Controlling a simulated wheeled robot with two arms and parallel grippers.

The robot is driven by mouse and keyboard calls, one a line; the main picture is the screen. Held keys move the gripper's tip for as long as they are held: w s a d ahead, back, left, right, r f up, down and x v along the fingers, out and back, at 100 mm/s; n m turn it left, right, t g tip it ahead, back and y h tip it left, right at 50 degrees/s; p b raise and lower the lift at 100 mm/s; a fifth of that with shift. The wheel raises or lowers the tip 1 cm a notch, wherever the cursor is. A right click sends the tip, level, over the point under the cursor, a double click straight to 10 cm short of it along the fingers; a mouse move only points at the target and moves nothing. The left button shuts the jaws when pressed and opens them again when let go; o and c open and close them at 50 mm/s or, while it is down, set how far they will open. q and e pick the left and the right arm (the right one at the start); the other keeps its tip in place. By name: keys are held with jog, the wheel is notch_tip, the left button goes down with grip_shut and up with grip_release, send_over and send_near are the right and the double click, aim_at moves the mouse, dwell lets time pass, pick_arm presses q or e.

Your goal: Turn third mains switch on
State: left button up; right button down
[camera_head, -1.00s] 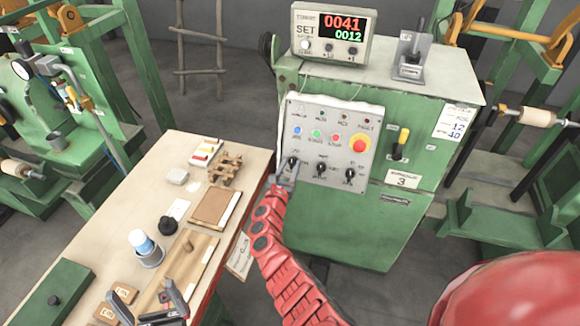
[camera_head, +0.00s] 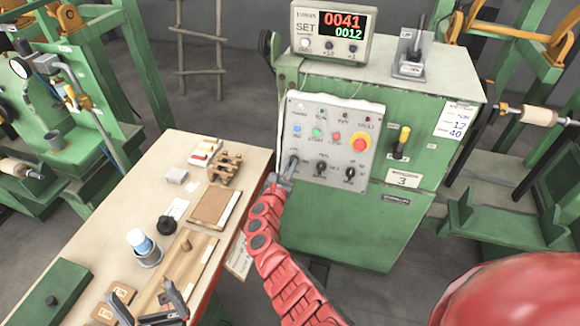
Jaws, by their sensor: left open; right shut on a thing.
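The green cabinet marked 3 (camera_head: 403,177) carries a grey control panel (camera_head: 340,116). Along the panel's lower edge is a row of rotary switches; the middle one (camera_head: 321,168) and the right one (camera_head: 349,174) are black and clear to see. The red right arm comes up from below. My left gripper (camera_head: 147,302) is open and empty, above the near part of the workbench.
The workbench (camera_head: 150,190) holds a cup (camera_head: 145,248), wooden boards and small parts. A counter box (camera_head: 332,34) reading 0041 and 0012 stands on the cabinet.

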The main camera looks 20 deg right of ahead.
jog(key=shift+s+f+m+g+h+b, duration=0.15)
jog(key=shift+m+g+b, duration=1.05)
jog(key=shift+m+b, duration=1.65)
jog(key=shift+w+m+g+h+b, duration=0.1)
jog(key=shift+m+g+h+b, duration=0.15)
jog(key=shift+m+g+b, duration=1.8)
jog(key=shift+s+f+m+g+h+b, duration=0.1)
jog(key=shift+m+g+h+b, duration=0.2)
jog(key=shift+m+b, duration=3.35)
jog(key=shift+r+m+p, duration=0.1)
jog(key=shift+m+p, duration=1)
jog(key=shift+m, duration=0.15)
jog(key=c, duration=0.9)
grip_release()
